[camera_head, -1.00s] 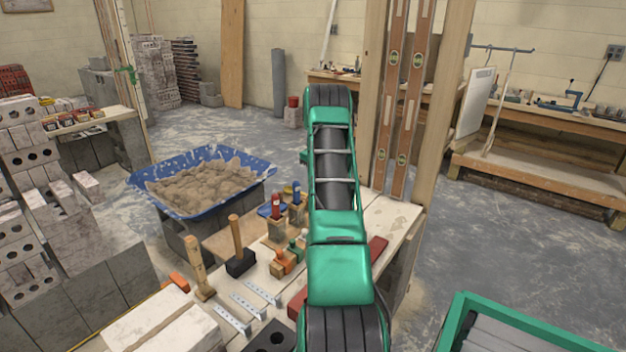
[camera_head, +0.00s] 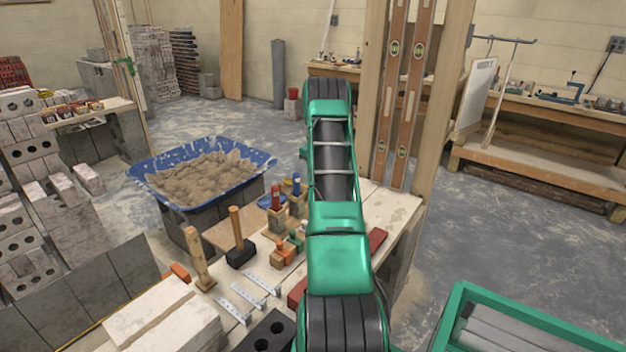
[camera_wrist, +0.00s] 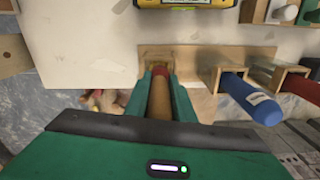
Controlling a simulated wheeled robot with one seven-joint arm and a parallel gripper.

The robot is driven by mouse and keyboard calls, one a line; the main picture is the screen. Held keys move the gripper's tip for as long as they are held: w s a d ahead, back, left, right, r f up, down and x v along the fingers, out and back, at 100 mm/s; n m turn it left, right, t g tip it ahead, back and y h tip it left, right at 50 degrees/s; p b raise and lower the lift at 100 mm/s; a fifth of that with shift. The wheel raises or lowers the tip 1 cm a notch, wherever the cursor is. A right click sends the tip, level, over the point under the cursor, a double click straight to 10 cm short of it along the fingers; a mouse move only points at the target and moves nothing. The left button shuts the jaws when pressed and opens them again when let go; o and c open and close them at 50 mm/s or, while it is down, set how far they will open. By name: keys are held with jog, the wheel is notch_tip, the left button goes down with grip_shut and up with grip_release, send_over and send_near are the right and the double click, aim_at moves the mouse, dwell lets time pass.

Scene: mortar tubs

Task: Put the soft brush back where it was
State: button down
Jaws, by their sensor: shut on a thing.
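My gripper (camera_wrist: 160,78) shows in the wrist view with its two green fingers shut on the soft brush (camera_wrist: 158,100). Only a brown, round handle with a red band at its far end is visible; the bristles are hidden. The far end lines up with an open wooden holder (camera_wrist: 171,52) on the board. I cannot tell whether the brush is inside the holder or just in front of it. In the head view my own green arm covers the gripper and the brush.
A blue-handled tool (camera_wrist: 250,98) and a red-handled tool (camera_wrist: 302,86) stand in wooden holders right of my gripper. A yellow level (camera_wrist: 185,3) lies beyond. In the head view, a mallet (camera_head: 238,240) stands on the bench, with a blue tub (camera_head: 150,165) of mortar behind.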

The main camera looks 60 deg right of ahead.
jog(key=shift+f, duration=0.35)
dwell(0.3)
jog(key=c, duration=1.4)
grip_release()
jog(key=shift+c, duration=0.2)
notch_tip(320, 180, up, 11)
jog(key=shift+w+f, duration=0.1)
jog(key=shift+w, duration=0.05)
